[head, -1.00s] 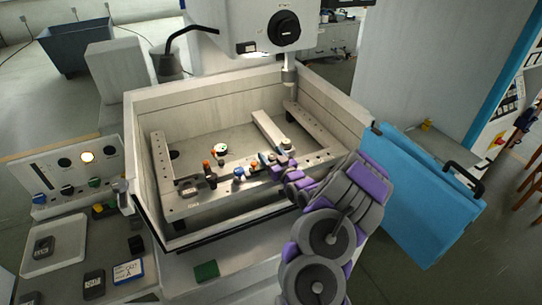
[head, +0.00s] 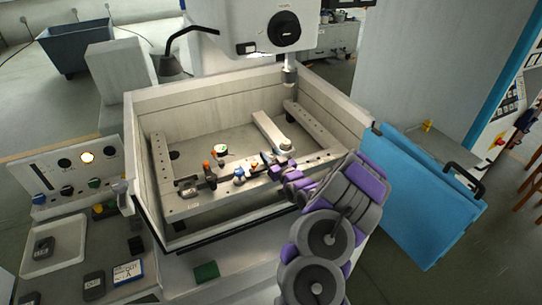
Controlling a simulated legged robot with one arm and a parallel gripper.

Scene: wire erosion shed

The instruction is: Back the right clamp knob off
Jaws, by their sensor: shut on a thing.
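My gripper (head: 278,168) reaches over the front wall of the machine tank (head: 190,232), with its fingers at the front rail (head: 226,187). It is shut on the right clamp knob, which the fingers largely hide. Another blue knob (head: 239,174) stands clear on the rail to the left. Small orange and dark parts (head: 208,172) sit further left on the rail. How far the held knob is turned cannot be told.
The machine head (head: 255,25) hangs above the tank's back, with a column (head: 290,72) below it. A round dial (head: 221,151) lies inside the tank. A blue door panel (head: 425,195) stands to the right. A control panel (head: 75,175) is at the left.

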